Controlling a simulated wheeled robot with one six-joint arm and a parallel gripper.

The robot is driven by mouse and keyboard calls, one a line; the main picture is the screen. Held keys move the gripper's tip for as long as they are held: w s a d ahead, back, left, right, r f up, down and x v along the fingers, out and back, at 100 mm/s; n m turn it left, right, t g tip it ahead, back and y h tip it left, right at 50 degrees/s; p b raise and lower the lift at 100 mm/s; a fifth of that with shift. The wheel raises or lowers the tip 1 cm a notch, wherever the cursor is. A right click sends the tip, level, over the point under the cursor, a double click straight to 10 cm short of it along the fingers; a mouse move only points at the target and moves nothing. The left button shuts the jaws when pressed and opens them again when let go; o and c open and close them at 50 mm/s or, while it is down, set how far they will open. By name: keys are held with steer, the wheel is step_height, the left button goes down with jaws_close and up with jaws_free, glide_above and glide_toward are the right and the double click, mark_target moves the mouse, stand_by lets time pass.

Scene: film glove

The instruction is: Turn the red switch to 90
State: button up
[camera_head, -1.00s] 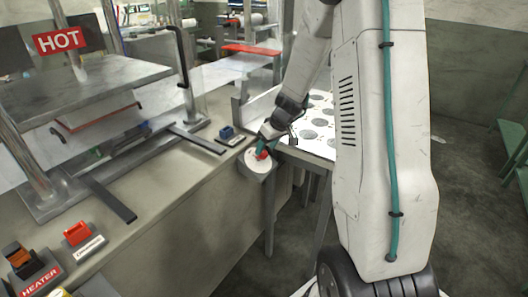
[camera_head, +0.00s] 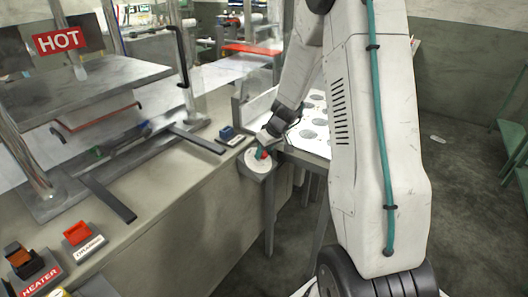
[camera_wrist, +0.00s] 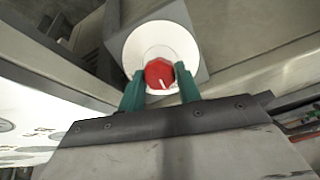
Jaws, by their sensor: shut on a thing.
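The red switch is a faceted knob (camera_wrist: 160,74) on a round white dial (camera_wrist: 146,40). A pale pointer line on the knob points down toward my gripper in the wrist view. My gripper (camera_wrist: 161,82) has its two teal fingers on either side of the knob, shut on it. In the head view the dial (camera_head: 252,165) sits on a grey box at the corner of the bench, and my gripper (camera_head: 262,152) is at the knob, which it mostly hides. The dial's markings are too small to read.
A blue switch (camera_head: 227,132) stands on the bench just left of the dial. An orange-red rocker switch (camera_head: 77,233) and the heater switch (camera_head: 20,258) are at the front left. A press with a HOT sign (camera_head: 59,40) stands at the left. A white table with grey discs (camera_head: 312,128) is behind my arm.

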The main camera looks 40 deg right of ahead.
steer(key=shift+m, duration=0.4)
steer(key=m, duration=0.3)
steer(key=shift+d+m+y, duration=0.1)
steer(key=shift+m+y, duration=0.2)
steer(key=m, duration=0.4)
steer(key=shift+m+y, duration=0.3)
steer(key=m, duration=0.4)
steer(key=shift+s+d+t, duration=0.1)
steer(key=shift+t, duration=0.3)
steer(key=m, duration=0.4)
steer(key=shift+f, duration=0.1)
steer(key=shift+m, duration=0.4)
steer(key=o, duration=1)
steer(key=shift+c, duration=0.2)
